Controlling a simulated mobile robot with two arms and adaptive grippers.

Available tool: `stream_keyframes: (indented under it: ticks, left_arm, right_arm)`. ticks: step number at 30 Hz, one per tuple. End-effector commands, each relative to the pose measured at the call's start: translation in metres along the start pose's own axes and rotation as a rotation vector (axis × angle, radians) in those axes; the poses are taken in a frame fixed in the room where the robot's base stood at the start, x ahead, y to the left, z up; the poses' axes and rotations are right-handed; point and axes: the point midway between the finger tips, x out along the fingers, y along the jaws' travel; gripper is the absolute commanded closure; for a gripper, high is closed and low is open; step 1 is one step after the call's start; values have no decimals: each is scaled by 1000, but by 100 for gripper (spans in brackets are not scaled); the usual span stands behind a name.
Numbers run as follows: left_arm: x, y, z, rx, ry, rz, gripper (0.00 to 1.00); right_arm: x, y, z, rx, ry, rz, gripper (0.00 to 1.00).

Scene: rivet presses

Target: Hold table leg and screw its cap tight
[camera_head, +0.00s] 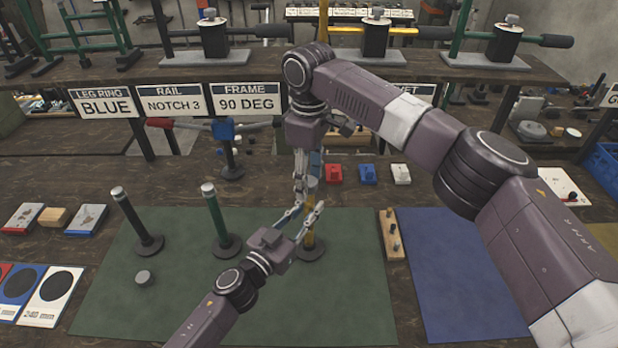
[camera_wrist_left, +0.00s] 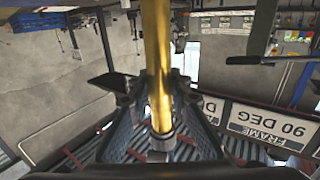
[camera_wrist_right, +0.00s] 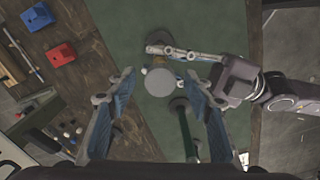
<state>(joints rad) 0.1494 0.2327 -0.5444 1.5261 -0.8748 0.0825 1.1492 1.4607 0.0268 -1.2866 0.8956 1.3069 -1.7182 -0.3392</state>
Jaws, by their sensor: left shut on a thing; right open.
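A yellow leg (camera_head: 308,239) stands upright on a dark round base on the green mat. It also shows in the left wrist view (camera_wrist_left: 156,60). My left gripper (camera_head: 309,211) is shut on its upper part from the front left. A grey round cap (camera_wrist_right: 160,82) sits on the leg's top in the right wrist view; how tight it is I cannot tell. My right gripper (camera_head: 308,176) points down over the leg's top. Its fingers are open (camera_wrist_right: 158,105), with the cap between them in view, apparently untouched. In the head view the right fingers partly hide the leg's top.
A black leg (camera_head: 133,216) and a green leg (camera_head: 215,218) stand to the left on the green mat (camera_head: 180,310). A loose grey cap (camera_head: 144,277) lies nearby. A wooden peg block (camera_head: 389,236) and a blue mat (camera_head: 455,280) lie right. A sign shelf (camera_head: 430,68) rises behind.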

Motion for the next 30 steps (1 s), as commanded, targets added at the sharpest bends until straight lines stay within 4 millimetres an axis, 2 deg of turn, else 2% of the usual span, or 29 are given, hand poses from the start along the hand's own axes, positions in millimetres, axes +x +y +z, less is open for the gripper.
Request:
stream_keyframes:
  ticks: [5,18,24,30]
  left_arm:
    - [0,0,0,0,0,0,100]
    - [0,0,0,0,0,0,100]
    - [0,0,0,0,0,0,100]
    - [0,0,0,0,0,0,100]
  right_arm:
    - [-15,0,-1,0,2,2,53]
    - [-102,0,-1,0,1,1,53]
    - [-118,0,0,0,0,0,53]
    - [-120,0,0,0,0,0,53]
